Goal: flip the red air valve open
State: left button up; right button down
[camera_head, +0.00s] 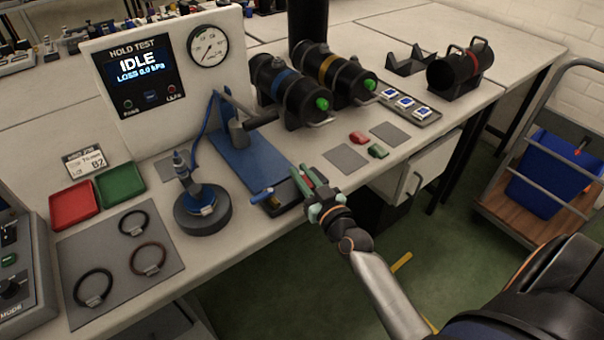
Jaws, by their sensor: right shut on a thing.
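The air valve is a small black block (283,201) at the front edge of the bench, with a blue fitting (262,195) on its left side. A bit of its red lever (305,186) shows between the greenish fingers of my right gripper (304,179). My right gripper is shut on this lever, reaching in from the lower right. The fingers hide most of the lever, so its exact angle cannot be told. My left gripper is not in view.
A test panel (145,85) reading IDLE with a gauge (208,46) stands behind. A blue clamp stand (245,150) and a round black base (202,210) are left of the valve. Black cylinders (285,85) stand farther back.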

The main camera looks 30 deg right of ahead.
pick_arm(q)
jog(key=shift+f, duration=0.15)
pick_arm(e)
jog(key=shift+d+f+n+y+b, duration=0.1)
jog(key=shift+n+y+b, duration=0.4)
jog(key=shift+y+b, duration=0.25)
jog(key=shift+n+y, duration=0.3)
jog(key=shift+y, duration=0.15)
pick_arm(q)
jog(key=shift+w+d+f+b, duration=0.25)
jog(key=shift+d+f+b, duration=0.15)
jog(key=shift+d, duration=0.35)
pick_arm(e)
jog(key=c, duration=0.8)
grip_release()
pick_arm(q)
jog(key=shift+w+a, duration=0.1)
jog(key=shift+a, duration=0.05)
pick_arm(e)
jog(key=s, duration=0.8)
jog(key=s+d, duration=0.1)
jog(key=s, duration=0.3)
jog(key=shift+s, duration=0.2)
